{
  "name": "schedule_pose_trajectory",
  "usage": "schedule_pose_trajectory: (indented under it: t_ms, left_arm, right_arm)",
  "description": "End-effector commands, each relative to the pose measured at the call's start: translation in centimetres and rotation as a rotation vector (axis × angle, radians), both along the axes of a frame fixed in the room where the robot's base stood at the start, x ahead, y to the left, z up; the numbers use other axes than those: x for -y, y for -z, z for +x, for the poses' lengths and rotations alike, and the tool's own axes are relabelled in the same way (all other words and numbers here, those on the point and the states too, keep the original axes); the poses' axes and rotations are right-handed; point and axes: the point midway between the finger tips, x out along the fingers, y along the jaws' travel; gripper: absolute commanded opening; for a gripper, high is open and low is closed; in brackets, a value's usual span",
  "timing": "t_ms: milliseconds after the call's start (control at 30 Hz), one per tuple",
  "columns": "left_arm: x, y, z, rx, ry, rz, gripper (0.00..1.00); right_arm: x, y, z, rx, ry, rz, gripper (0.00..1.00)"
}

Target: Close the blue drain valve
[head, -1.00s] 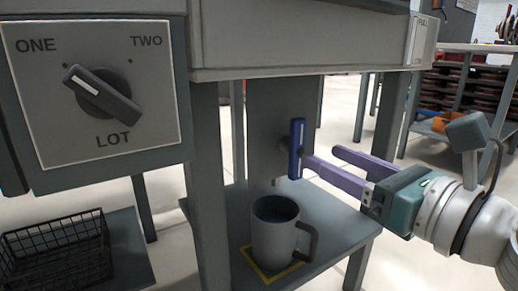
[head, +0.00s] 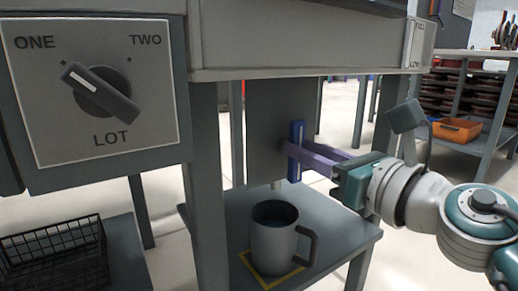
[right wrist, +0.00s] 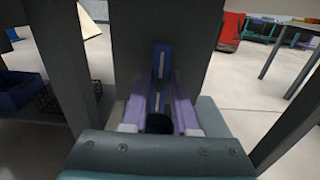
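The blue drain valve handle (head: 296,151) stands upright on the grey box (head: 262,125) under the machine's top. My right gripper (head: 304,155) reaches in from the right, with its purple fingers at the handle's height. In the head view, a bit of purple finger shows left of the handle and the rest to its right. In the right wrist view, the blue handle (right wrist: 161,66) lies between the two fingers (right wrist: 163,100), with little or no gap. I cannot tell whether they press on it. My left gripper is out of view.
A grey mug (head: 274,237) stands on the lower shelf (head: 340,231) below the valve, inside a yellow outline. A selector-knob panel (head: 95,95) is at left, above a black wire basket (head: 52,252). Grey legs (head: 208,190) stand beside the valve. An orange bin (head: 457,130) sits at right.

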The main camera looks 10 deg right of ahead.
Motion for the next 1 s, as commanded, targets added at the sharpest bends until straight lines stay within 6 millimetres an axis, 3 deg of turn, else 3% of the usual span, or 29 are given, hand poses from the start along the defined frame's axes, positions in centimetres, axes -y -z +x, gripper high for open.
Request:
schedule_pose_trajectory:
  t_ms: [33,200,667,1000]
  left_arm:
    - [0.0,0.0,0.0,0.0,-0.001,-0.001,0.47]
    - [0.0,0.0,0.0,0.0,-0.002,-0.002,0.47]
    - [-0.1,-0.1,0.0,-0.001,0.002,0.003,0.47]
    - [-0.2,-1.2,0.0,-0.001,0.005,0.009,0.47]
  right_arm:
    - [0.0,0.0,0.0,0.0,0.0,0.0,0.18]
    - [0.0,0.0,0.0,0.0,0.0,0.0,0.0]
    - [0.0,0.0,0.0,-0.005,0.0,0.014,0.0]
    - [0.2,-0.2,0.1,-0.065,0.001,0.172,0.0]
